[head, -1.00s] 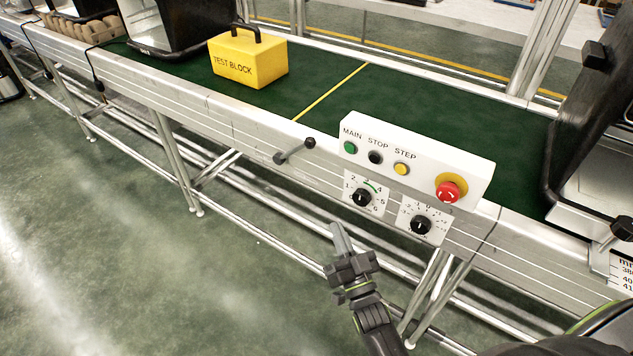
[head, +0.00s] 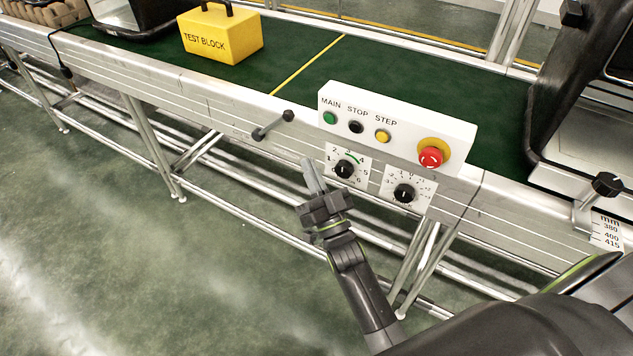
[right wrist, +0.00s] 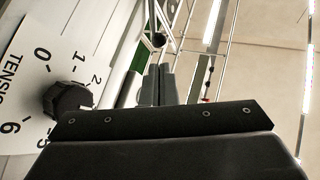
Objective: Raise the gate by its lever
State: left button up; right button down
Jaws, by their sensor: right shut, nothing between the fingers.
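A second black knob (head: 607,185) stands at the far right above a mm scale (head: 606,231); I cannot tell which one works the gate. My right gripper (head: 313,175) is shut and empty, in front of the rail, below and right of the lever and apart from it. In the right wrist view the shut fingers (right wrist: 157,84) point toward a dark round knob (right wrist: 158,40) beyond them. My left gripper is not in view.
The white control panel (head: 395,125) with buttons and a red emergency stop (head: 431,157) is close above my right gripper. A yellow test block (head: 221,35) rests on the green belt (head: 400,62). The floor at left is clear.

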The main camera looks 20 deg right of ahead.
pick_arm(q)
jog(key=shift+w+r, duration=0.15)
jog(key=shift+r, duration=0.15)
pick_arm(e)
jog(key=shift+x, duration=4.15)
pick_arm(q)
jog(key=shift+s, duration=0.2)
